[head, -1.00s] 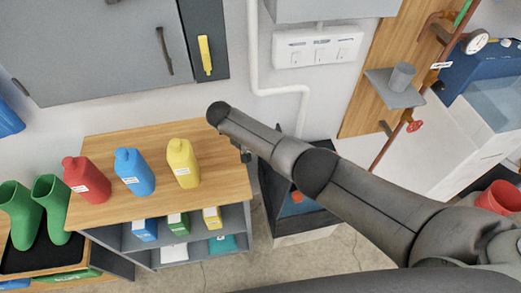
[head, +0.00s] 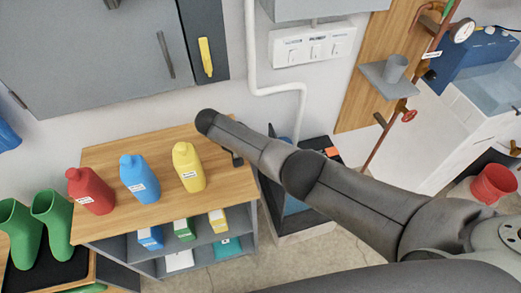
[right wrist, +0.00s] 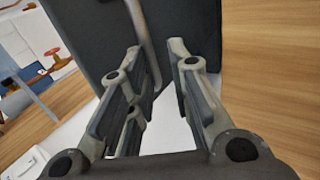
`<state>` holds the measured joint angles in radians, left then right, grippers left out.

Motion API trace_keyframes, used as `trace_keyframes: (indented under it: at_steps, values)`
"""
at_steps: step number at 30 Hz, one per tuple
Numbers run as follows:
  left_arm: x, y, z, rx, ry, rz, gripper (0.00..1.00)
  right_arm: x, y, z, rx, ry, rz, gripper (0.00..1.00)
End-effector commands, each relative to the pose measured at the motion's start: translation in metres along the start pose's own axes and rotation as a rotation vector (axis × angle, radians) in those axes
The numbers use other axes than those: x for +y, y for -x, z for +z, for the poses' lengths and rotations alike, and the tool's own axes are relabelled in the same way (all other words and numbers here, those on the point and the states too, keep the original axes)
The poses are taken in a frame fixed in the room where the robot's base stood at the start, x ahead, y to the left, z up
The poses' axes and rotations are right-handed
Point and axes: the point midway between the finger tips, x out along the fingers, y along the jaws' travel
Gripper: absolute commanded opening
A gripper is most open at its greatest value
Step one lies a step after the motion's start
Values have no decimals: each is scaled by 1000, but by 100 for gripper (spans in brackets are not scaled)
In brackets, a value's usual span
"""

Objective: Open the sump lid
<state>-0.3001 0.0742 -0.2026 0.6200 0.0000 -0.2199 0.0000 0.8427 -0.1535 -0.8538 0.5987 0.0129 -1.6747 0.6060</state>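The sump is a dark box (head: 270,208) on the floor right of the shelf unit, largely hidden behind my right arm in the head view. In the right wrist view a dark flat panel (right wrist: 90,30), seemingly the lid, stands close before my right gripper (right wrist: 156,52). A grey bar handle (right wrist: 142,40) runs on it, between the fingers and nearer the left one. The fingers are apart, with a clear gap. My left gripper is not in view.
A wooden-topped shelf (head: 140,205) with red, blue and yellow bottles stands left of the sump. A white conduit (head: 252,50) runs down the wall behind. A red bucket (head: 493,183) and copper pipe (head: 385,135) are at the right. Some floor is clear in front.

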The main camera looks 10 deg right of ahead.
Motion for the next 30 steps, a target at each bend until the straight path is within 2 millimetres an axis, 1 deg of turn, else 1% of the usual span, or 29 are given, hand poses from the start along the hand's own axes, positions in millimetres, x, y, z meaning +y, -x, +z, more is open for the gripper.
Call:
trace_keyframes:
  at_steps: [1,3,5,12,17,20,23,25,29,30]
  values:
    - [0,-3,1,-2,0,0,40,-16,-11,12,-22,16,-27,16]
    - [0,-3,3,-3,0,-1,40,-16,-12,12,-22,17,-26,25]
    - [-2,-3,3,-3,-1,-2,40,-15,-12,12,-22,17,-25,32]
    - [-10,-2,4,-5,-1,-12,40,-13,-13,12,-23,18,-22,32]
    - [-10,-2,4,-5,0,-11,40,-12,-14,12,-24,17,-21,32]
    - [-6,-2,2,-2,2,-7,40,-11,-13,12,-24,17,-21,32]
    - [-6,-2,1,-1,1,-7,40,-12,-5,11,-21,17,-22,32]
    - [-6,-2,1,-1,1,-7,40,-12,6,11,-20,17,-23,32]
    - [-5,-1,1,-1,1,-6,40,-11,36,10,-11,16,-22,32]
    - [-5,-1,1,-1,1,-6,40,-10,46,10,-10,16,-21,32]
